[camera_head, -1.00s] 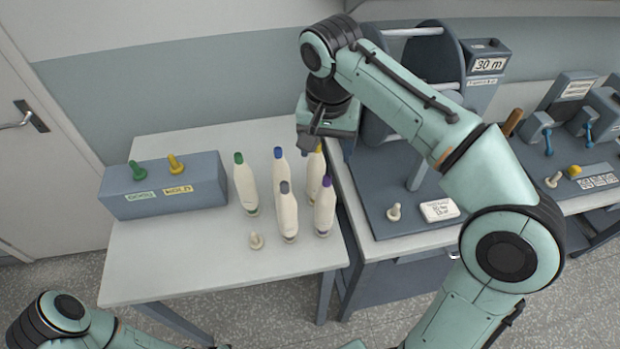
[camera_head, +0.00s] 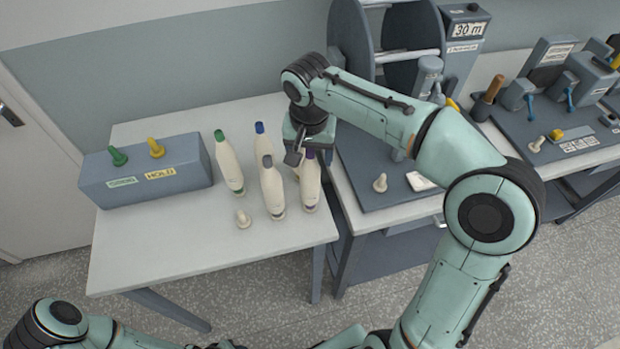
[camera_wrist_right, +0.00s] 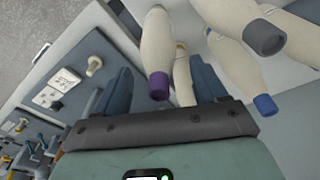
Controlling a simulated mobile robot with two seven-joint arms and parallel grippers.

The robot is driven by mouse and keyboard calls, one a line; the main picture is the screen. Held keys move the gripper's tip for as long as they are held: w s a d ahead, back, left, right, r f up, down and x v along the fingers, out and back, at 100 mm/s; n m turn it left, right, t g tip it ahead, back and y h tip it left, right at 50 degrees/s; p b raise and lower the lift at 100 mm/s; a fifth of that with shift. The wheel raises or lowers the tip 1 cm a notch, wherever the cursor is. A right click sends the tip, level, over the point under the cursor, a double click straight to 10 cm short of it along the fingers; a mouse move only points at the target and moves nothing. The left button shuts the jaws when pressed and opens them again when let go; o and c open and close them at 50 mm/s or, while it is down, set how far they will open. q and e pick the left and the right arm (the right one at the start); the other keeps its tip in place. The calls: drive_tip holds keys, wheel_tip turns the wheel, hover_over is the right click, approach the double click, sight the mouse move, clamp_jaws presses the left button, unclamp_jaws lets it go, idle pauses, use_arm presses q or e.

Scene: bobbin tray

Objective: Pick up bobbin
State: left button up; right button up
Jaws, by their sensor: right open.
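Several cream bobbins with coloured tips stand on the light table: green (camera_head: 230,167), blue (camera_head: 265,146), grey (camera_head: 272,190) and purple (camera_head: 309,186). My right gripper (camera_head: 295,157) is above the right end of the group, beside the purple tip. In the right wrist view its open jaws (camera_wrist_right: 165,84) have the purple-tipped bobbin (camera_wrist_right: 157,50) in front of them. Another cream bobbin (camera_wrist_right: 183,77) shows between the fingers, its tip hidden. I cannot tell any contact. My left gripper is out of view.
A grey box (camera_head: 146,182) with green and yellow pegs, labelled HOLD on one side, stands at the table's left. A grey reel machine (camera_head: 385,50) stands on the right bench. The table's front is clear.

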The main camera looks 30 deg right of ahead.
drive_tip(key=shift+f, duration=0.5)
drive_tip(key=shift+c, duration=0.3)
clamp_jaws()
drive_tip(key=shift+r, duration=0.1)
